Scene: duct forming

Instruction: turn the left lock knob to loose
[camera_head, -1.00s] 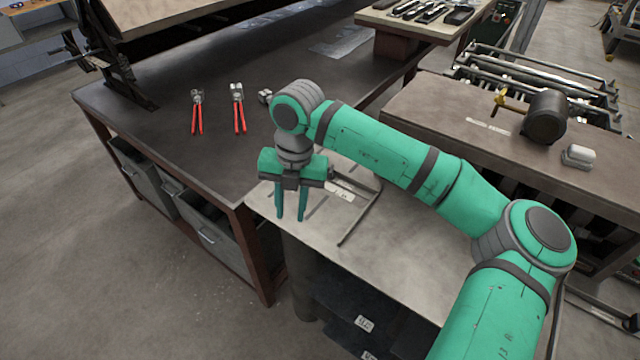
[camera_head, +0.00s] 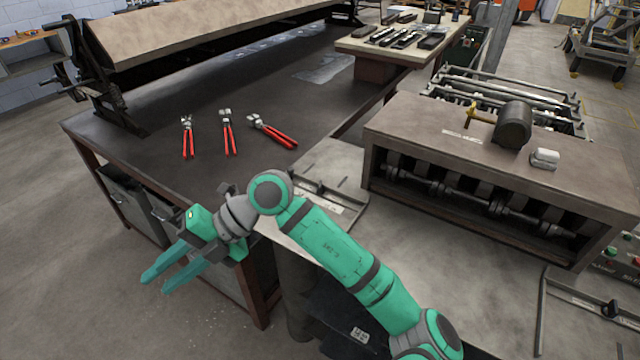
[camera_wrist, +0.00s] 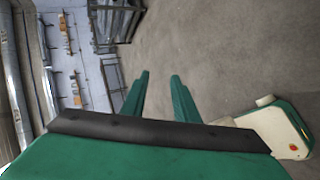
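My gripper (camera_head: 156,284) is past the left front edge of the dark workbench, over the floor, pointing to the lower left. Its two green fingers are apart with nothing between them; they also show apart in the wrist view (camera_wrist: 159,82). A long sheet-bending machine (camera_head: 200,45) stands at the back left of the bench. Its black left end frame (camera_head: 105,85) carries dark levers and fittings, too small to tell a lock knob among them. My gripper is well apart from it. The wrist view shows mostly floor and a wall, with no knob that I can make out.
Several red-handled pliers, one pair at the middle (camera_head: 228,135), lie on the dark workbench (camera_head: 160,105). A square-shaped metal tool (camera_head: 325,195) lies on the grey table beside my arm. A brown-topped machine (camera_head: 430,125) stands at the right. Open floor (camera_head: 40,220) lies at the left.

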